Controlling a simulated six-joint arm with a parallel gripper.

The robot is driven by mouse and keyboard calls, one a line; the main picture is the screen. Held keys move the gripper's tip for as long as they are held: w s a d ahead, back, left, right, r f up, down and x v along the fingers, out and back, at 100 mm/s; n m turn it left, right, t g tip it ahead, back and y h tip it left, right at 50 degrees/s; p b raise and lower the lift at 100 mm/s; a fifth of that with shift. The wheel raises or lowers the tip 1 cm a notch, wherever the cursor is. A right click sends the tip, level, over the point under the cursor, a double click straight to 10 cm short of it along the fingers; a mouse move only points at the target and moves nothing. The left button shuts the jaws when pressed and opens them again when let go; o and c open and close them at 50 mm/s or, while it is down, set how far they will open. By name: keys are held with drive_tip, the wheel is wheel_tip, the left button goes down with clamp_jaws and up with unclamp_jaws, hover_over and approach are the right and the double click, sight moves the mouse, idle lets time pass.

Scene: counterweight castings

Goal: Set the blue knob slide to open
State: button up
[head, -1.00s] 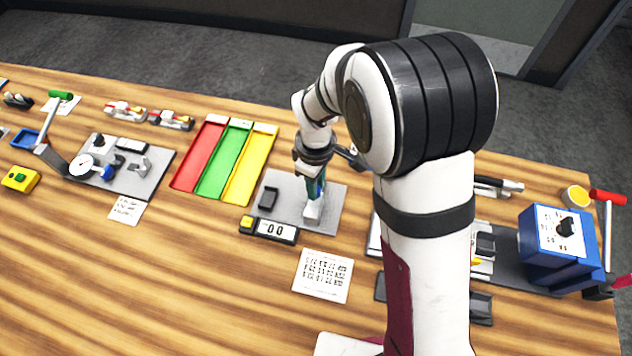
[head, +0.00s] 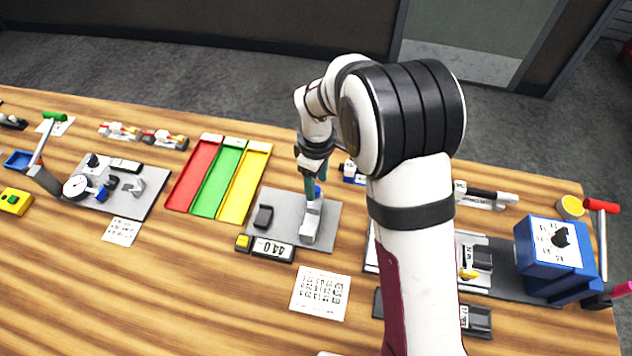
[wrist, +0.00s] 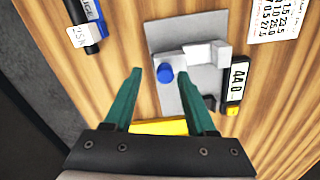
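The blue knob (wrist: 166,74) sits on a pale grey slide fixture (wrist: 196,62) mounted on a grey plate (wrist: 165,38) in the wrist view. In the head view the knob (head: 318,191) shows just beside my gripper's fingers, and the fixture (head: 312,222) stands in front of it. My gripper (wrist: 162,72) is open, with its two teal fingers apart and empty. In the wrist view the knob appears between the fingertips, nearer the right one; the height gap is unclear. My gripper (head: 311,188) points down over the plate in the head view.
A display (head: 273,249) reading 44.0 with a yellow button (head: 243,241) stands at the plate's front edge. Red, green and yellow trays (head: 258,148) lie to the left. A dark block (head: 263,216) is on the plate. A printed card (head: 320,293) lies in front.

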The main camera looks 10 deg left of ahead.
sight(317, 187)
drive_tip(key=shift+s, duration=0.1)
wheel_tip(317, 187, up, 16)
idle(0.4)
drive_tip(key=shift+f, duration=0.1)
drive_tip(key=s+d+r+m+y, duration=0.1)
drive_tip(key=s+d+r+m, duration=0.1)
drive_tip(key=s+d+m, duration=1.3)
drive_tip(key=s+d+f+m, duration=0.1)
drive_tip(key=s+f+m, duration=0.2)
drive_tip(key=s, duration=0.6)
drive_tip(key=m, duration=0.2)
drive_tip(key=shift+s+m+y, duration=0.3)
drive_tip(key=shift+s+y, duration=0.1)
